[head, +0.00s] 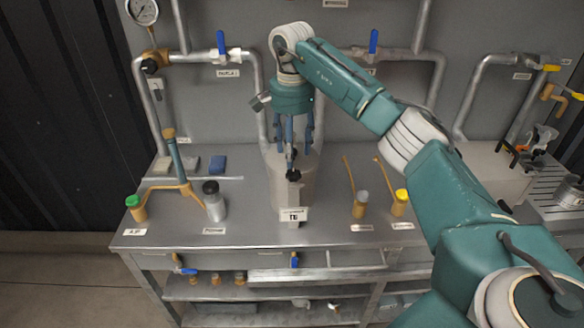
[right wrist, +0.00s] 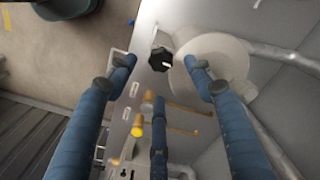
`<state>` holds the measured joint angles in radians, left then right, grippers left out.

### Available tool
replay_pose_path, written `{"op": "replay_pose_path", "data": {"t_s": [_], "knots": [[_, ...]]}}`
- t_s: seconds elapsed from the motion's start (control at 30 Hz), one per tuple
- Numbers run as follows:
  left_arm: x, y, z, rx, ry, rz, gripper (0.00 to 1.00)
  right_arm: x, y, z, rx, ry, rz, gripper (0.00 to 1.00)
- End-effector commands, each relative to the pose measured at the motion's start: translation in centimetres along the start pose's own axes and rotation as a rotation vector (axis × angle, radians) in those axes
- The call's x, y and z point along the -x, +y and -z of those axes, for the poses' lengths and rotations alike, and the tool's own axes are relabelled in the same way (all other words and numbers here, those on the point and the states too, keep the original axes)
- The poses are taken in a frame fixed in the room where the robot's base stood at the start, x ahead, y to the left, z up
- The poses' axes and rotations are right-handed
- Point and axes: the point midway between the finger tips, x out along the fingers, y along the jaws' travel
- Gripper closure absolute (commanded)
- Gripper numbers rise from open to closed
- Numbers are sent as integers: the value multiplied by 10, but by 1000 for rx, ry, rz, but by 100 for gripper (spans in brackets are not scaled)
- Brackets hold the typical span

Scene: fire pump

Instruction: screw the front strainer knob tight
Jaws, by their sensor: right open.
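The front strainer knob (head: 293,175) is black and lobed, on the front of the pale grey strainer body (head: 276,190). In the right wrist view the knob (right wrist: 160,59) carries a white mark and shows between my spread fingers. The strainer's round top (right wrist: 215,62) is beside it there. My right gripper (head: 291,152) points down above the knob, open and empty; its blue fingers also show in the right wrist view (right wrist: 160,72). They appear apart from the knob, though the exact gap is hard to tell. My left gripper is not in view.
A label plate (head: 293,214) stands below the knob. Pipes with blue valve levers (head: 221,43) run along the back wall.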

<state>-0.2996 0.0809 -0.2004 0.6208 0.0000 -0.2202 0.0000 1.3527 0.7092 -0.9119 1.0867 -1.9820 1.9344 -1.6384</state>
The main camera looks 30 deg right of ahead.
Motion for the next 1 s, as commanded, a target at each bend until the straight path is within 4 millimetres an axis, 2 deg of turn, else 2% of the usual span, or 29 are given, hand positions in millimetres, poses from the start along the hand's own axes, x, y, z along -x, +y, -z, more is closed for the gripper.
{"op": "replay_pose_path", "data": {"t_s": [0.2, 0.4, 0.77, 1.0], "knots": [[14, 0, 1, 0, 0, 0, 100, -40, 1, -1, -1, -3, -3, 48], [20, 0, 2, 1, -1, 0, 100, -63, 0, -1, -1, -2, -1, 48], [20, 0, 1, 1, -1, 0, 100, -70, 0, -1, -1, -2, 2, 48], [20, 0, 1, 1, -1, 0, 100, -70, 0, -1, 0, -3, 3, 91]]}}
